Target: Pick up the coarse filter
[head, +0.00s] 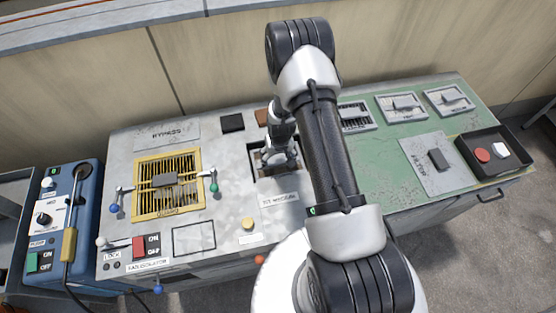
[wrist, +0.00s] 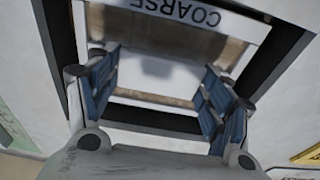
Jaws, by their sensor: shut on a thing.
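The coarse filter (wrist: 165,48) is a pale panel with a light frame, labelled COARSE, in the wrist view. It sits within a dark rectangular opening (wrist: 62,32). My gripper (wrist: 157,85) has its blue-padded fingers on either side of the filter's middle and is shut on it; the exact contact is hard to see. In the head view my gripper (head: 279,163) points down into the dark opening (head: 257,166) in the grey worktop. My arm and gripper hide most of the filter there.
A yellow-framed grille (head: 143,197) with small side levers lies left of the opening. A blue box (head: 85,190) stands at far left. Black and brown blocks (head: 232,122) lie behind the opening.

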